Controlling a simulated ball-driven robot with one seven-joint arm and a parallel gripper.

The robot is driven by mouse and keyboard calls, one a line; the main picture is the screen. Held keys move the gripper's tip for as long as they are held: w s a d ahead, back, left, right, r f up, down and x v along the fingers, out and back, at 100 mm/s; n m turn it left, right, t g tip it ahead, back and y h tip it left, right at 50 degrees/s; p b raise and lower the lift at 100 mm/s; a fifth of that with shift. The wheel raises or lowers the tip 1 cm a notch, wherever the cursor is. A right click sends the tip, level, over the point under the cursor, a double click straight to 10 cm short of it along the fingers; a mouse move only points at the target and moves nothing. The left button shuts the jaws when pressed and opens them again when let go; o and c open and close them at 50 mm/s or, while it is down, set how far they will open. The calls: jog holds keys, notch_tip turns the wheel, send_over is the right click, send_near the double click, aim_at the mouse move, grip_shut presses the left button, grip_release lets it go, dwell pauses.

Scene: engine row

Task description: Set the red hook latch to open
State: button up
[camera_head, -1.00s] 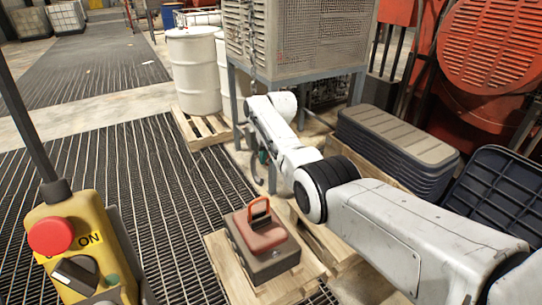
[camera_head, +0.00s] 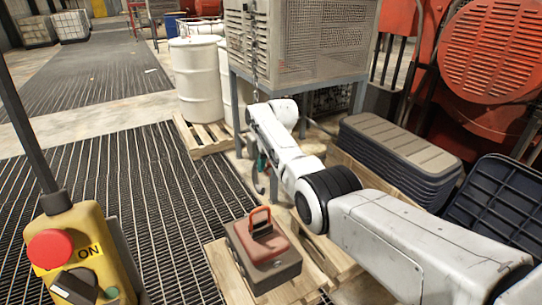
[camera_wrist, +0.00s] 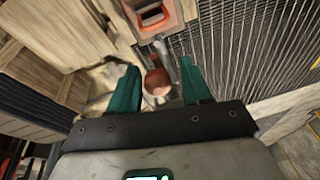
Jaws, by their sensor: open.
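In the wrist view, my gripper (camera_wrist: 158,68) is open, with its two green fingers apart. A rounded red piece (camera_wrist: 157,82) with grey metal beside it, apparently the hook and its latch, sits between the fingers. I cannot tell whether it touches a finger or how the latch is set.
A mesh cage (camera_head: 300,40) on grey legs stands behind my arm. White drums (camera_head: 198,75) stand on a pallet at its left. A yellow control box (camera_head: 85,245) is at the front left. Stacked dark lids (camera_head: 400,150) lie on the right. The floor grating (camera_head: 110,190) at left is clear.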

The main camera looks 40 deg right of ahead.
jog(key=v, duration=1)
jog(key=shift+r, duration=0.2)
jog(key=s+a+f+n+g, duration=0.1)
jog(key=s+a+f, duration=0.7)
jog(key=f, duration=0.3)
jog(key=s+a+f+n, duration=0.1)
jog(key=s+a+f, duration=0.7)
jog(key=f, duration=0.3)
jog(key=s+a+f+n, duration=0.1)
jog(key=s+a, duration=0.3)
jog(key=s, duration=0.9)
jog(key=s+a+f+n+g, duration=0.1)
jog(key=s+a, duration=0.4)
jog(key=s, duration=0.8)
jog(key=shift+f+n, duration=0.25)
jog(key=shift+n, duration=0.05)
